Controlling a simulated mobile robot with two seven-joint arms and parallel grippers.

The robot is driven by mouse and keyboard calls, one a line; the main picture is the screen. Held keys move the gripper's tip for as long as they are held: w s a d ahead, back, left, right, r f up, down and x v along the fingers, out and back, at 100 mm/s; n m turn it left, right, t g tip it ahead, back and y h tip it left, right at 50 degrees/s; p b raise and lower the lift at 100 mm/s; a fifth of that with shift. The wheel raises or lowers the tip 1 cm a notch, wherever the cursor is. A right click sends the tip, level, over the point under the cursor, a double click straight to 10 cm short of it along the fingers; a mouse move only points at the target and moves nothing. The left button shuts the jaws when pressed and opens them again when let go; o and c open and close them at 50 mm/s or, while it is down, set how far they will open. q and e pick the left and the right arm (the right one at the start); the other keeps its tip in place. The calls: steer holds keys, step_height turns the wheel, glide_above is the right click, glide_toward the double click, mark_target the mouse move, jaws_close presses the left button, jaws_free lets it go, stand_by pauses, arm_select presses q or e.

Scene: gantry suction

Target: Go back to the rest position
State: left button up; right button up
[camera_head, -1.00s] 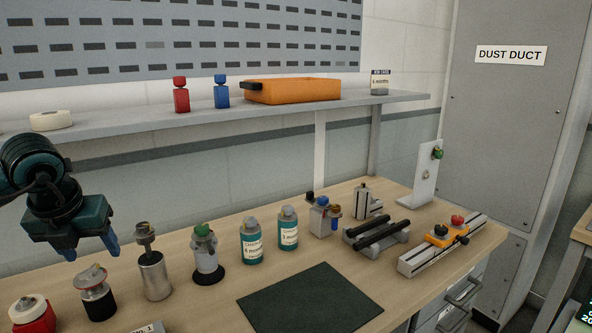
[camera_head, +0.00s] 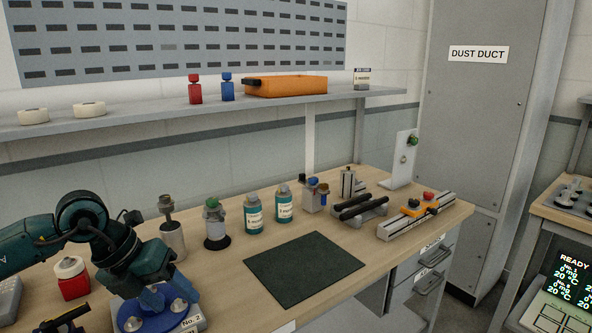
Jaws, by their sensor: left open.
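My left gripper (camera_head: 160,300) is at the lower left of the head view, low over the wooden bench (camera_head: 345,215). Its blue fingers are apart. They are above or beside a blue round base with metal knobs (camera_head: 155,322) near a "No. 2" label (camera_head: 190,323); I cannot tell whether they touch it. My left arm comes in from the left edge and hides part of the bench.
Near the arm stand a red container (camera_head: 71,278), a metal cylinder (camera_head: 171,240), a green-topped jar (camera_head: 216,225) and two teal bottles (camera_head: 254,215). A dark mat (camera_head: 303,268) is bare. A shelf (camera_head: 130,122) runs behind. A grey duct cabinet (camera_head: 485,130) stands right.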

arm_select(q)
steer(key=s+d+r+n+t+h+p, duration=0.1)
steer(key=s+d+n+t+h, duration=0.2)
steer(key=d+h, duration=0.6)
steer(key=s+d+n+t+h, duration=0.1)
steer(key=s+d+n+h, duration=0.35)
steer(key=d, duration=0.75)
steer(key=w+a+f+n+t+y+p, duration=0.1)
steer(key=a+f+n+t+y, duration=0.2)
steer(key=f+n+t+y, duration=0.5)
steer(key=w+a+f+n+t+y, duration=0.15)
steer(key=a+f+n, duration=0.3)
steer(key=n, duration=0.65)
steer(key=s+a+f+n+g+y, duration=0.3)
steer(key=s+f+n+g+y, duration=0.2)
steer(key=s+f, duration=0.6)
step_height(320, 180, down, 2)
steer(key=shift+s+n+g+p, duration=0.25)
steer(key=shift+n+g+p, duration=0.1)
steer(key=shift+n, duration=0.1)
steer(key=shift+a, duration=0.1)
